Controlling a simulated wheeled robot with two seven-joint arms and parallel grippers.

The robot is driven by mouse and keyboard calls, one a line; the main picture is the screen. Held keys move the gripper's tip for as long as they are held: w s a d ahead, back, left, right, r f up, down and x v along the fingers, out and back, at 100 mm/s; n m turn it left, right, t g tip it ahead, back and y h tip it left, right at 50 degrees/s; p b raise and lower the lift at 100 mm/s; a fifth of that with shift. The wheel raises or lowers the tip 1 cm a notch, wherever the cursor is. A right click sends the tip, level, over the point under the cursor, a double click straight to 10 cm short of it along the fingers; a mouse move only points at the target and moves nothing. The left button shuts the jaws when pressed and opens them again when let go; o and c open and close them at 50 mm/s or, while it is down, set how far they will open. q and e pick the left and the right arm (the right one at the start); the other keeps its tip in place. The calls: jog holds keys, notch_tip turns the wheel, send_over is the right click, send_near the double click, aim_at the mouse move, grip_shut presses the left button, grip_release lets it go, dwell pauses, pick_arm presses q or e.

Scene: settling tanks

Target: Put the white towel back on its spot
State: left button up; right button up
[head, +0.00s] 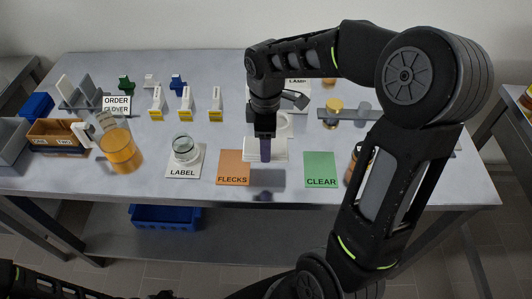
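The white towel (279,151) is a small, flat, folded piece near the middle of the table. My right gripper (266,149) points down from above, and its dark purplish finger shows in front of the towel. It appears shut on the towel. A dark shadow on the table in front of the towel suggests that it is held a little above the surface. The towel's spot cannot be made out; my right arm hides part of the table behind and right. My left gripper is not in view; only dark arm parts show along the bottom edge.
Orange FLECKS card (233,168) and green CLEAR card (320,169) lie in front. A glass stands on the LABEL card (184,173). An amber jar (119,150) and a brown box (55,136) stand left. A grey rack (348,115) stands behind right.

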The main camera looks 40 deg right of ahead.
jog(key=shift+f, duration=0.5)
jog(key=shift+f, duration=0.1)
notch_tip(320, 180, down, 4)
jog(key=shift+r, duration=0.2)
jog(key=shift+f, duration=0.4)
jog(key=o, duration=1.3)
jog(key=shift+r, duration=0.2)
